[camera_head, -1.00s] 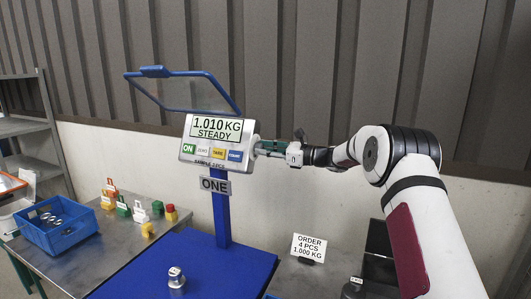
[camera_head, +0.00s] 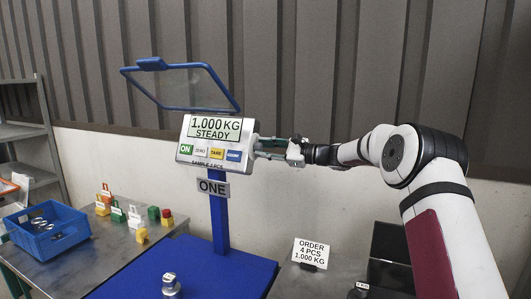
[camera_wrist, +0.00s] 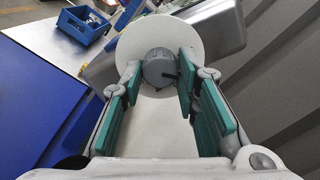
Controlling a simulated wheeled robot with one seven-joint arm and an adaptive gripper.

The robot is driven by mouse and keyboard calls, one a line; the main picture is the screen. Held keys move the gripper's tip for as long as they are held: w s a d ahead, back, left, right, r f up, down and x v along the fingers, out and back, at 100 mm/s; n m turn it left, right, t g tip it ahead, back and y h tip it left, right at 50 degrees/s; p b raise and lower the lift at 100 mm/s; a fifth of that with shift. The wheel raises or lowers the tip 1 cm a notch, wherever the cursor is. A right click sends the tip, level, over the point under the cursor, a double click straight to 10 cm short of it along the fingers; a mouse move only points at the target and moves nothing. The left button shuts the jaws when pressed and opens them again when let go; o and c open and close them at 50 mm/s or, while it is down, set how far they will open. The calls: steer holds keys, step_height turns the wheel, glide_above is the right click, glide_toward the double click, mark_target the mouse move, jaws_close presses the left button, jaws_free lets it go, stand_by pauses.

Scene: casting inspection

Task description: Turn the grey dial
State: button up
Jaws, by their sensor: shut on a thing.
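The grey dial (camera_wrist: 160,68) sits on a pale round disc (camera_wrist: 150,32) at the side of the scale's display box. It has a dark mark on its face. My gripper (camera_wrist: 160,76) has its green-padded fingers on either side of the dial and is shut on it. In the head view my gripper (camera_head: 272,148) reaches in from the right to the box's right side, where the fingers mostly hide the dial. The display (camera_head: 215,128) reads "1.000 KG STEADY".
A blue-framed clear panel (camera_head: 190,85) is above the display. A small metal weight (camera_head: 171,286) stands on the blue platform (camera_head: 225,274). A blue crate (camera_head: 62,238) and several coloured blocks are at left. An order card (camera_head: 309,252) reads "4 PCS 1.000 KG".

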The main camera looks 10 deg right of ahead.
stand_by(0.4)
steer(key=o, duration=1.2)
steer(key=shift+c, duration=0.2)
steer(key=v, duration=1.2)
